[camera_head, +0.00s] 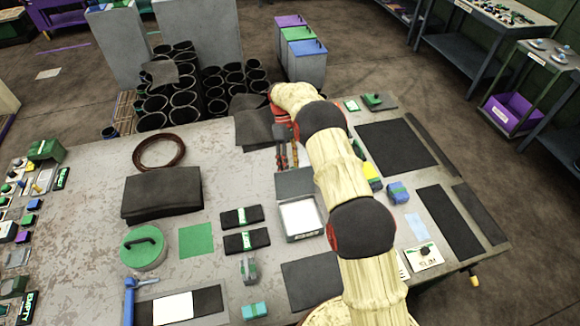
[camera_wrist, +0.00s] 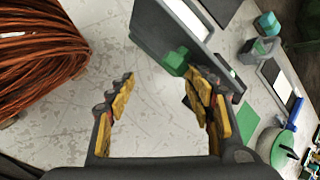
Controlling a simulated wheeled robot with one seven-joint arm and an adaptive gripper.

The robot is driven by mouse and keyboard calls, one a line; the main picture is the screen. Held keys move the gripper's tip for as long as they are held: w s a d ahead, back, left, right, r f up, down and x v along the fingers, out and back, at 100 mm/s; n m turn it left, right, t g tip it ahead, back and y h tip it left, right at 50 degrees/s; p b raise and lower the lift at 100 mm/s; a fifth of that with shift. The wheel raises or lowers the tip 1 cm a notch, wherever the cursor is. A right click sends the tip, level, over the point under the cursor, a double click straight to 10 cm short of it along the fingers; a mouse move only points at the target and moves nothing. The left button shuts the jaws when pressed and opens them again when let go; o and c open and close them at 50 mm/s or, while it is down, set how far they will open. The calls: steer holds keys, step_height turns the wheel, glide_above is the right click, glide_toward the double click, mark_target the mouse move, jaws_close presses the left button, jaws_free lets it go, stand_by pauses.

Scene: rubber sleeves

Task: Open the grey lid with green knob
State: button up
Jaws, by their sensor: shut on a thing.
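The grey lid (camera_head: 295,182) stands raised at the back edge of a small grey box (camera_head: 305,236) with a white inside. It also shows tilted at the top of the wrist view (camera_wrist: 158,27). Its green knob (camera_wrist: 175,62) is at the tips of the right-hand finger. My gripper (camera_head: 283,157) hangs behind the lid in the head view. In the wrist view my gripper (camera_wrist: 157,80) counts as shut on the knob, though the left-hand finger looks apart from it and the grip is hard to see.
A coil of brown cable (camera_head: 159,151) lies at the back left of the table. Black sleeves with green bands (camera_head: 242,217) lie left of the box. A round green lid with a black handle (camera_head: 143,248) is further left. Dark mats (camera_head: 396,147) lie on the right.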

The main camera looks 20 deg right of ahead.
steer(key=v, duration=1.2)
